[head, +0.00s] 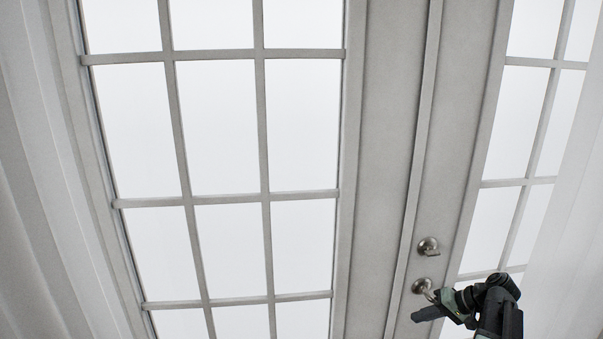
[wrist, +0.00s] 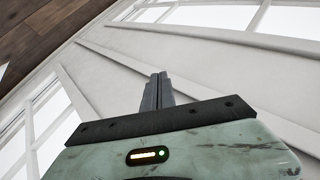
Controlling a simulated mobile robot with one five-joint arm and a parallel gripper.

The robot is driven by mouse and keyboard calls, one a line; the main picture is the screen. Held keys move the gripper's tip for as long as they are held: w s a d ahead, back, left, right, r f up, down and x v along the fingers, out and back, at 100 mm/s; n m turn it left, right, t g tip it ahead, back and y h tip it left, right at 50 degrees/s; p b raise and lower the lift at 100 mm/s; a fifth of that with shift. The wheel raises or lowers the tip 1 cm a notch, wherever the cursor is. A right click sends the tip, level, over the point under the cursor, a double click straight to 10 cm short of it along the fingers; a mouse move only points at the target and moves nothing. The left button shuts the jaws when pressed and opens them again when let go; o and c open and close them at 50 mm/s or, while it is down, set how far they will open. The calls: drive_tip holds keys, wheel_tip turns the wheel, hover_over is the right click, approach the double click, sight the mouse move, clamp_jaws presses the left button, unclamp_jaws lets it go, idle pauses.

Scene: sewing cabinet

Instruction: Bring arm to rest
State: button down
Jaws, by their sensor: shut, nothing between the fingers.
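My gripper (head: 428,311) is at the lower right of the head view, in front of the door's lower handle (head: 422,287). The picture does not show clearly whether it touches the handle. In the wrist view my gripper's fingers (wrist: 157,92) are together, with nothing between them. My dark arm comes up from the bottom edge at the right of the head view.
White double doors with glass panes (head: 238,120) fill most of the head view. A round metal knob (head: 428,246) sits above the handle. Pale curtains (head: 575,235) hang at both sides. A wooden surface (wrist: 50,30) shows at the wrist view's upper left.

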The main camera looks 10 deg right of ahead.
drive_tip(key=s+a+f+n+g+h+p, duration=0.1)
drive_tip(key=a+n+g+h+p, duration=0.3)
drive_tip(key=a, duration=2.5)
drive_tip(key=g+h+p, duration=0.1)
drive_tip(key=h, duration=0.2)
drive_tip(key=shift+s+a+g, duration=0.15)
drive_tip(key=shift+a+g, duration=0.25)
drive_tip(key=shift+f, duration=0.1)
